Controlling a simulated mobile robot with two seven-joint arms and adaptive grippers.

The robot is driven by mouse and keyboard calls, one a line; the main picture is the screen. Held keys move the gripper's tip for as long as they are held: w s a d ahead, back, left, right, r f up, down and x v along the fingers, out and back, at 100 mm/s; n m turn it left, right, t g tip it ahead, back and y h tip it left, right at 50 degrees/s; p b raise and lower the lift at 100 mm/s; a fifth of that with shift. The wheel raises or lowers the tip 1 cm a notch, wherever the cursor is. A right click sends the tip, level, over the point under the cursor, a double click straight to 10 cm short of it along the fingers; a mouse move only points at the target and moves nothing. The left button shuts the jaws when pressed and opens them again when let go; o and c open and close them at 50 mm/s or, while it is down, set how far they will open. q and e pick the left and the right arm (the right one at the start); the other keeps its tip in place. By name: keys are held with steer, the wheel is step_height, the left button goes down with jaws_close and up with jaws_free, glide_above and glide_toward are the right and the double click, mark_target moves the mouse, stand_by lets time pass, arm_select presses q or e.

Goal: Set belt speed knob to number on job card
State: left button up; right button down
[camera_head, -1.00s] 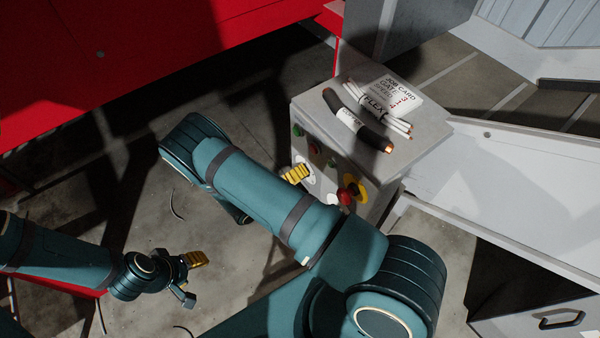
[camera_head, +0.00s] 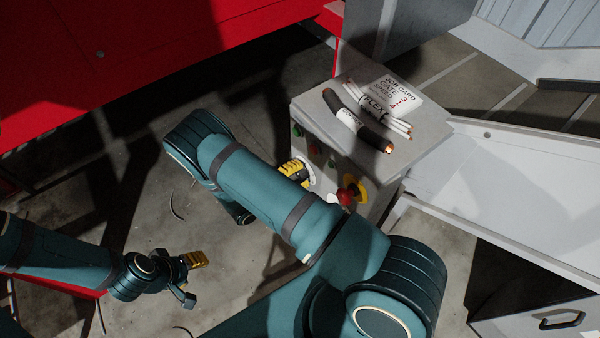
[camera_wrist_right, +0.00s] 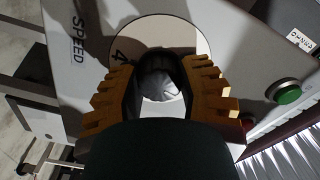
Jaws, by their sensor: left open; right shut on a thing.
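The belt speed knob (camera_wrist_right: 158,84) is a dark knob on a white round dial (camera_wrist_right: 186,32) with the word SPEED beside it in the right wrist view. A "4" shows on the dial near the left finger; the other numbers are hidden. My right gripper (camera_wrist_right: 165,80) is shut on the knob; in the head view its yellow fingers (camera_head: 294,170) are at the box's front. The job card (camera_head: 400,95) lies on top of the grey control box (camera_head: 308,108), its small print partly unclear. My left gripper (camera_head: 186,278) is open and empty over the floor.
A red emergency button (camera_head: 346,197) on a yellow plate is right of my right gripper. A green button (camera_wrist_right: 287,92) shows in the right wrist view. Black and white cable samples (camera_head: 372,132) lie before the card. A pale chute (camera_head: 500,165) stands to the right.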

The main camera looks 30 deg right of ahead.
steer(key=shift+n, duration=1.3)
steer(key=c, duration=0.5)
jaws_free()
steer(key=shift+c, duration=0.2)
steer(key=a, duration=1.2)
steer(key=shift+s, duration=0.45)
